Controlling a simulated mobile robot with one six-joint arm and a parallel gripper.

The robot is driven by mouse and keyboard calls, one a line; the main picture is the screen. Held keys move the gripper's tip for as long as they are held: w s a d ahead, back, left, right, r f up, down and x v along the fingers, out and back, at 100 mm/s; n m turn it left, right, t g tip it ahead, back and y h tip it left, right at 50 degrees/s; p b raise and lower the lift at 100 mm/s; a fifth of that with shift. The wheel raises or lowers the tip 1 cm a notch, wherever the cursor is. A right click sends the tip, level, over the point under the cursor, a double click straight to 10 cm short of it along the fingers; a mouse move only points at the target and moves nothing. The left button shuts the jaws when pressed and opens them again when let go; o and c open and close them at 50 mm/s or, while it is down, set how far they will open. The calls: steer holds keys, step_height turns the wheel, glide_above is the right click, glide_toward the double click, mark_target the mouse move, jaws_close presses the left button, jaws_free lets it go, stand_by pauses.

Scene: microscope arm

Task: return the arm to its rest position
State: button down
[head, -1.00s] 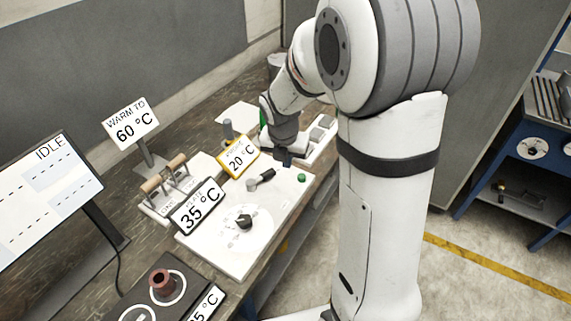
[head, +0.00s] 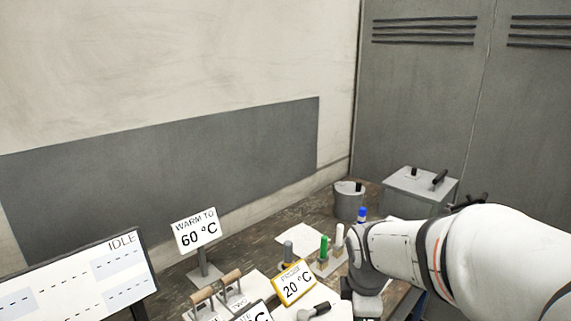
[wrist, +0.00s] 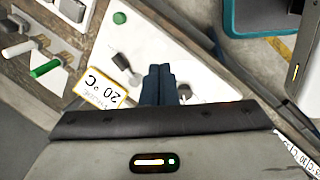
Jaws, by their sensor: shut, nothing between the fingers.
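My gripper (wrist: 158,72) is shut and empty in the wrist view, with its two dark blue fingers together over the white panel (wrist: 165,42). In the head view my white arm reaches in from the right, and its grey wrist is low at the right of the yellow-framed 20 °C sign (head: 297,282). The fingers are mostly cut off or hidden there. In the wrist view the same sign (wrist: 105,92) lies just left of the fingers. A dark-handled lever (head: 315,310) on the panel is close to the wrist in the head view.
Behind the wrist stand green (head: 324,247), white (head: 340,237) and blue-topped (head: 361,214) upright pieces. A grey pot (head: 348,201) and grey box (head: 420,187) stand farther back. The 60 °C sign (head: 197,230) and IDLE screen (head: 85,279) are left. Space above the bench is open.

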steer(key=s+r+m+y+b, duration=0.1)
steer(key=s+r+m+b, duration=0.1)
steer(key=s+m, duration=1)
steer(key=m, duration=0.4)
steer(key=shift+a+m+t, duration=0.25)
steer(key=shift+m+t, duration=0.05)
steer(key=shift+m, duration=0.1)
steer(key=shift+s, duration=0.15)
